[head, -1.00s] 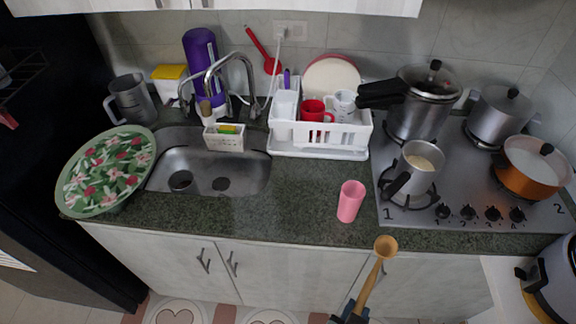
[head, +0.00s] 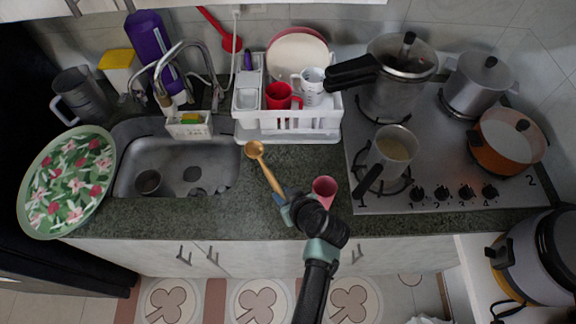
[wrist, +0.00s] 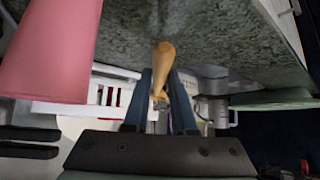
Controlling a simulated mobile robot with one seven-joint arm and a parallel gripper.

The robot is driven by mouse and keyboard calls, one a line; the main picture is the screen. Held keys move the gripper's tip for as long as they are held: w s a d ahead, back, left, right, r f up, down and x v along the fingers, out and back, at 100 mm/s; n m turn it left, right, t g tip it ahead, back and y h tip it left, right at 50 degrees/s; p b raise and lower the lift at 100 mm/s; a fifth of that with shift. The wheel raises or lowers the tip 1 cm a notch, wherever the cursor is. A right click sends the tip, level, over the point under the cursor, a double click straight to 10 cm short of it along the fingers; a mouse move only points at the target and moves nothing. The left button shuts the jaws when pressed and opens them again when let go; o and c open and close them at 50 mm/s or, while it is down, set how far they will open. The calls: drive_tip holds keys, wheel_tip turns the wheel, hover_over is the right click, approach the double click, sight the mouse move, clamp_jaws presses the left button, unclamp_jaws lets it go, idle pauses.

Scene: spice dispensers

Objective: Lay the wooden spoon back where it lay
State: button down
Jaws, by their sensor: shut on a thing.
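The wooden spoon (head: 266,167) is in my gripper (head: 284,198) in the head view. Its bowl points up and left, over the counter just right of the sink and in front of the dish rack. My gripper is shut on its handle. In the wrist view, the handle end (wrist: 163,57) sticks out between the two blue fingers (wrist: 163,98); the bowl is hidden there. Whether the spoon touches the counter, I cannot tell. The granite counter (head: 205,215) shows bare stone around the spoon.
A pink cup (head: 325,187) stands close to the right of my gripper and looms large in the wrist view (wrist: 50,50). The white dish rack (head: 290,125) is behind the spoon. The sink (head: 190,160) is left, the stove (head: 430,180) right.

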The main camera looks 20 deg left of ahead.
drive_tip(key=shift+w+a, duration=0.3)
drive_tip(key=shift+w, duration=0.05)
drive_tip(key=shift+s+f+b, duration=0.2)
drive_tip(key=shift+f+b, duration=0.5)
drive_tip(key=shift+b, duration=0.05)
drive_tip(key=shift+f+b, duration=1.6)
drive_tip(key=shift+f, duration=0.5)
drive_tip(key=c, duration=0.6)
unclamp_jaws()
drive_tip(key=shift+c, duration=0.2)
